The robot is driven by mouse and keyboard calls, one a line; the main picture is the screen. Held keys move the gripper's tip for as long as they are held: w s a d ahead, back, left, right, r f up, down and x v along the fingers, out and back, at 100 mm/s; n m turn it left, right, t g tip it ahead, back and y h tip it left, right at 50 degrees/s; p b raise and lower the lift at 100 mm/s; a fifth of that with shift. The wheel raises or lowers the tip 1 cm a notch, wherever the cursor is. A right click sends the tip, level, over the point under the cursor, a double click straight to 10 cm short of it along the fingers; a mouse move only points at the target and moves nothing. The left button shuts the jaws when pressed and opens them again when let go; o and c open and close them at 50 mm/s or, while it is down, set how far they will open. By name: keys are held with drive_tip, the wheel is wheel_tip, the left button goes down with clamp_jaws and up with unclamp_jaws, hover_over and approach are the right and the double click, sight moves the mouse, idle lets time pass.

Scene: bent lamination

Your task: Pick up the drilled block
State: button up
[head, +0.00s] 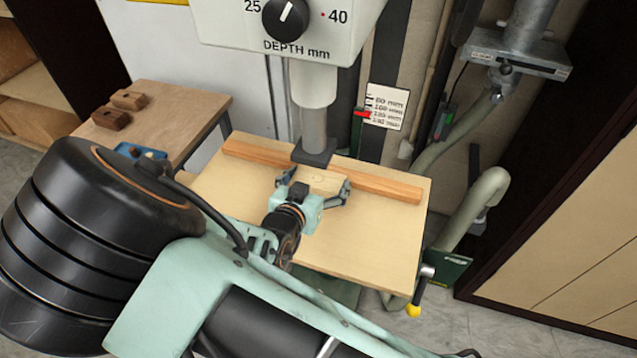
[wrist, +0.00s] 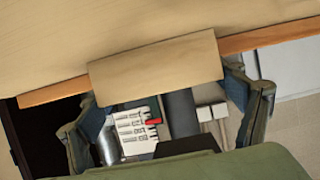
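The drilled block (head: 324,180) is a pale wooden piece on the drill press table, against the fence and just below the dark square end of the drill head. It also shows in the wrist view (wrist: 155,68) as a plain tan face; no hole is visible there. My gripper (head: 315,187) reaches in from the front, its fingers spread wide at the block's two ends. In the wrist view my gripper (wrist: 163,85) has one finger near each end of the block. A narrow gap shows at the right end; contact at the left end is unclear.
A long wooden fence (head: 386,183) crosses the pale table (head: 370,235) behind the block. The drill column (head: 314,128) stands close above. A side bench (head: 180,108) at left holds two brown blocks (head: 128,99) and a blue item. The table's front right is clear.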

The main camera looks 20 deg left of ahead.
drive_tip(key=c, duration=0.7)
drive_tip(key=shift+o, duration=0.2)
drive_tip(key=shift+r, duration=0.2)
